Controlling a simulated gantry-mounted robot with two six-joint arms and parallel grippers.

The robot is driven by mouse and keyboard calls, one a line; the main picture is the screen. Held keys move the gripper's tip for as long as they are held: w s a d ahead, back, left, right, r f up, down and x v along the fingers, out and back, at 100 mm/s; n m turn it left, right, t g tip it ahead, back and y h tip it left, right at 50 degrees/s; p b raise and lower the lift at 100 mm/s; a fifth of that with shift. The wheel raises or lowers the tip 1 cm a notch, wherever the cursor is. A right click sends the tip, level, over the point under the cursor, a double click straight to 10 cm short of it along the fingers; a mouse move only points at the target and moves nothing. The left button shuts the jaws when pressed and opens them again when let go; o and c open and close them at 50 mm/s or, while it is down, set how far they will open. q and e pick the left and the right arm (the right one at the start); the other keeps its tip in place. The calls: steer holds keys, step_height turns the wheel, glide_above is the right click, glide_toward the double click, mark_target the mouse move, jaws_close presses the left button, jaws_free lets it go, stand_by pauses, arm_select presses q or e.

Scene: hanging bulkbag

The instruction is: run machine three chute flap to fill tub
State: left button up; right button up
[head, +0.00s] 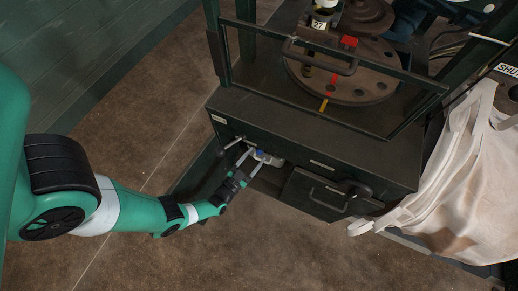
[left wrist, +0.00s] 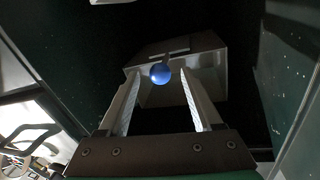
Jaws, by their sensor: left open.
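A blue ball knob (head: 259,153) shows just inside the low opening of a dark machine cabinet (head: 290,135). In the left wrist view the blue knob (left wrist: 160,73) sits on a short stem in front of a grey box-like chute part (left wrist: 206,62). My left gripper (head: 252,160) reaches into the opening. Its fingers are open, one on each side of the knob in the left wrist view, with visible gaps; I cannot tell how far beyond the fingertips the knob is. No tub can be made out. My right gripper is not in view.
A cabinet door (head: 190,172) stands open left of the opening. A closed panel with a handle (head: 318,194) is to the right. A round turntable (head: 345,75) sits above, behind a barred guard. A pale hanging bag (head: 450,180) is at right. The left floor is clear.

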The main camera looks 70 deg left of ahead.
mark_target(259, 152)
arm_select(q)
steer(key=x, duration=0.3)
steer(key=shift+w, duration=0.1)
jaws_close()
stand_by(1.4)
